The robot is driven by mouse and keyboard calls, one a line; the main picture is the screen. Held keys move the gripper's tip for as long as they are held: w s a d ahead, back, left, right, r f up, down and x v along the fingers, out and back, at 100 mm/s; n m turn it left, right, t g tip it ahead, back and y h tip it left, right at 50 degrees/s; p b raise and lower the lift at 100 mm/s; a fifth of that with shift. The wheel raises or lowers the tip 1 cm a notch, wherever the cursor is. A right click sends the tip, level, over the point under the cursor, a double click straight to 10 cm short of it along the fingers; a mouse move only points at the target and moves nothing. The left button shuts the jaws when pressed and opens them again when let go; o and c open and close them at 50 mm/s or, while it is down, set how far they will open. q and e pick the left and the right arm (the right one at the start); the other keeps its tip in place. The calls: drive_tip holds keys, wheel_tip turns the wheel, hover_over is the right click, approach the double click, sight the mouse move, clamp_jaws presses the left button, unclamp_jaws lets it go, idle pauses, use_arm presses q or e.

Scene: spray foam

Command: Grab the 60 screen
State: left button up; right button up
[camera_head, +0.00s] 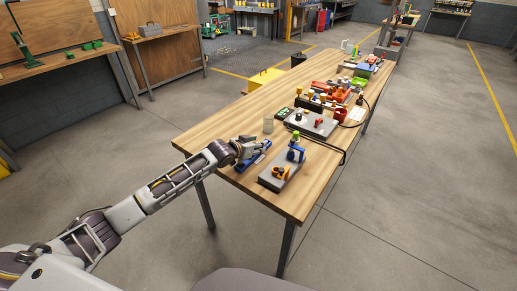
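I cannot make out which thing is the 60 screen; no label is readable at this size. My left arm comes in from the left, and its gripper (256,148) is over the near left part of the long wooden table (233,112). It is at or just above a blue flat item (254,158); I cannot tell whether they touch or whether the fingers are open. A grey base (272,182) with blue and orange-yellow parts stands to the right of the gripper. My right gripper is not in view.
A grey plate (325,129) with small knobs lies farther back on the table, with a black cable at its edge. Red, orange and green items (340,92) crowd the far half. A yellow box (265,78) stands behind the table. The table's near left corner is bare.

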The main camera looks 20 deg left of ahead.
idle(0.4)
use_arm(q)
drive_tip(key=c, duration=0.9)
drive_tip(key=shift+o, duration=0.2)
drive_tip(key=shift+r, duration=0.1)
wheel_tip(320, 180, up, 10)
idle(0.5)
